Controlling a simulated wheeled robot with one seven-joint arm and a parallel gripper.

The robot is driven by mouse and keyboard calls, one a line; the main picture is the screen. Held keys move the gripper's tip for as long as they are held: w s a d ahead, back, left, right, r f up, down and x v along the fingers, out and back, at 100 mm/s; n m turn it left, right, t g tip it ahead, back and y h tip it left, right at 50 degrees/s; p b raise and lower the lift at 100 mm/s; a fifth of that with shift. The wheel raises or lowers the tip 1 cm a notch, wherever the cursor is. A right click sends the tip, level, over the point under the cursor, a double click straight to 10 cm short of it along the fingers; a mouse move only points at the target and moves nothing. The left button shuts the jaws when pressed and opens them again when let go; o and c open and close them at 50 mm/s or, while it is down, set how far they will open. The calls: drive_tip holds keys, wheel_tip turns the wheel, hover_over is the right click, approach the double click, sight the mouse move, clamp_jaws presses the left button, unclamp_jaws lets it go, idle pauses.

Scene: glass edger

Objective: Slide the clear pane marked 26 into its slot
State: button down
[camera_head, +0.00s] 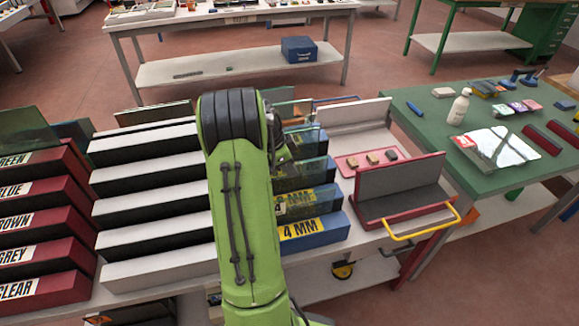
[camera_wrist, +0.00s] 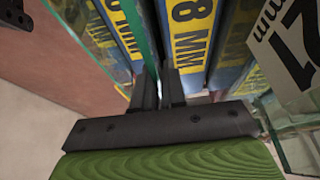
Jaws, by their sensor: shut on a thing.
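My gripper (camera_wrist: 165,85) shows in the wrist view with its dark fingers closed on the edge of a clear, green-edged pane (camera_wrist: 148,38). The pane runs up and away from the fingers, seen nearly edge-on. Its mark does not show, so I cannot tell whether it is 26. Blue slot blocks with yellow labels, one reading 8 MM (camera_wrist: 190,30), lie just beyond the fingertips. In the head view my green arm hides the gripper; the blue rack, with a 4 MM label (camera_head: 300,230), shows to its right. I cannot tell whether the held pane is in a slot.
Another pane with a white numbered label (camera_wrist: 290,40) stands close on the right in the wrist view. Panes (camera_head: 305,175) stand in the blue rack. White stepped blocks (camera_head: 150,205) and red colour-labelled blocks (camera_head: 45,245) lie left. A grey-and-red stand (camera_head: 400,185) with a yellow handle is right.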

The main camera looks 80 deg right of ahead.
drive_tip(key=c, duration=1.1)
unclamp_jaws()
drive_tip(key=p+v, duration=0.4)
drive_tip(key=v, duration=1.1)
drive_tip(key=shift+r, duration=0.35)
drive_tip(key=shift+w, duration=0.15)
